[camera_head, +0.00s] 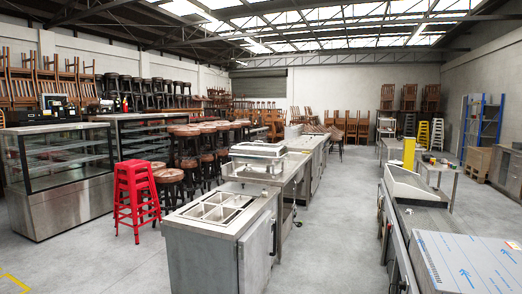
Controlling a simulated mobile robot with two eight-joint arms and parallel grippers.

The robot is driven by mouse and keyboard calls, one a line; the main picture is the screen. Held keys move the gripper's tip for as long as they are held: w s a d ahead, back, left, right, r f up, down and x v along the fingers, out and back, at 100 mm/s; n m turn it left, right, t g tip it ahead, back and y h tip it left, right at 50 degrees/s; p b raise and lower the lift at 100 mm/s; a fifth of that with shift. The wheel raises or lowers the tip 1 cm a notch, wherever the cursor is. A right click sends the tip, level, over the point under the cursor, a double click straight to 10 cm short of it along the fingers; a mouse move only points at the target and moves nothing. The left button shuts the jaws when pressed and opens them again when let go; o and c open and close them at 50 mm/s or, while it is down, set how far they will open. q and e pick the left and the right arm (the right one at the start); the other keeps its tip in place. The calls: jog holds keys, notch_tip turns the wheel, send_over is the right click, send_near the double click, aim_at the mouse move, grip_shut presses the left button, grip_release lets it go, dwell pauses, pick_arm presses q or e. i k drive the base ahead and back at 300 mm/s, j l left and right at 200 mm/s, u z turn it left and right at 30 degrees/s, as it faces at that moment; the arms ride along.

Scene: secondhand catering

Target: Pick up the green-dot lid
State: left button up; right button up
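I cannot make out a lid with a green dot anywhere in the head view. Some tiny items (432,160) lie on a small metal table (449,168) at the right, too small to identify. Neither of my grippers is in view.
A steel prep counter with wells (213,209) stands at front centre. Red stools (137,193) and a glass display case (60,170) are to the left. A steel counter with blue-wrapped top (470,262) is at front right. Grey floor (335,215) is clear between the counters.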

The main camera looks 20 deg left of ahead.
aim_at(250, 149)
jog(key=i+u, duration=0.2)
jog(key=i, duration=3.5)
jog(key=i+l+u, duration=0.1)
jog(key=i+u, duration=0.2)
jog(key=i+l+u, duration=0.3)
jog(key=i, duration=0.25)
jog(key=i+l+u, duration=0.15)
jog(key=i+u, duration=0.2)
jog(key=i+l+u, duration=0.35)
jog(key=u, duration=0.15)
jog(key=i+l+u, duration=0.3)
jog(key=l+u, duration=0.15)
